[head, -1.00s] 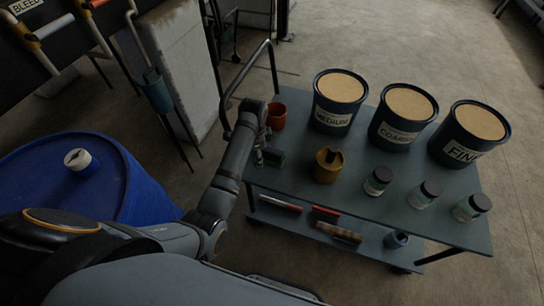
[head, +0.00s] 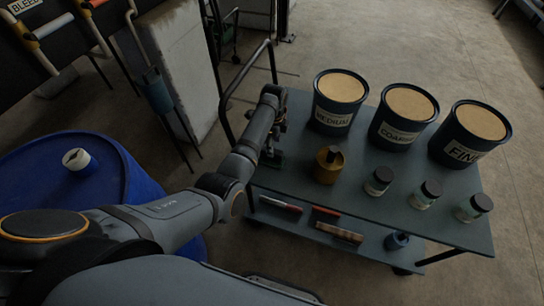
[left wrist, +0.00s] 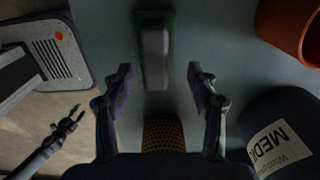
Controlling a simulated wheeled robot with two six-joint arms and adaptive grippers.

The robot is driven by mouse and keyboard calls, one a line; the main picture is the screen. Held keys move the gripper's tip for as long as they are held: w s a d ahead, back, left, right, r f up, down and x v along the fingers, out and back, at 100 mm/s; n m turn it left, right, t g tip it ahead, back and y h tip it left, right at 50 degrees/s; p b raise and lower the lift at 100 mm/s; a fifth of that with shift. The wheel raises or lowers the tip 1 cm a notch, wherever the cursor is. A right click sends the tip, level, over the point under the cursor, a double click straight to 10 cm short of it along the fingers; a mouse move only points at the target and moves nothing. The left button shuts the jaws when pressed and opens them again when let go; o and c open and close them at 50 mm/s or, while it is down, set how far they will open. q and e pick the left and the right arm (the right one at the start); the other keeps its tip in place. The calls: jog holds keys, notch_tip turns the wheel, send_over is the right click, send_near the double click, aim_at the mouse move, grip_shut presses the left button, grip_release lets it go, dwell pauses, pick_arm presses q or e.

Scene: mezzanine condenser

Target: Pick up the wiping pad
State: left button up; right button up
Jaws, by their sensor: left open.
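The wiping pad (left wrist: 154,52) shows in the left wrist view as a green pad with a grey block-like grip on top. It lies on the blue-grey cart top. My left gripper (left wrist: 160,84) is open and empty, with the near end of the pad between and just ahead of its fingertips. In the head view my left gripper (head: 271,150) is above the cart's left end and largely hides the pad. My right gripper (left wrist: 76,113) appears small at the lower left of the left wrist view; its opening is unclear.
A terracotta cup (left wrist: 291,28) and the MEDIUM bucket (head: 339,99) stand near the pad. A brass-coloured container (head: 327,165) stands to its right. COARSE (head: 404,115) and FINE (head: 470,133) buckets and several jars fill the cart's right side. A rail (head: 243,88) edges the left end.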

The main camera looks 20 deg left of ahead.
pick_arm(q)
jog(key=f, duration=0.5)
jog(key=shift+s+a, duration=0.2)
jog(key=shift+s, duration=0.1)
jog(key=shift+r, duration=0.1)
grip_shut()
jog(key=shift+r, duration=0.1)
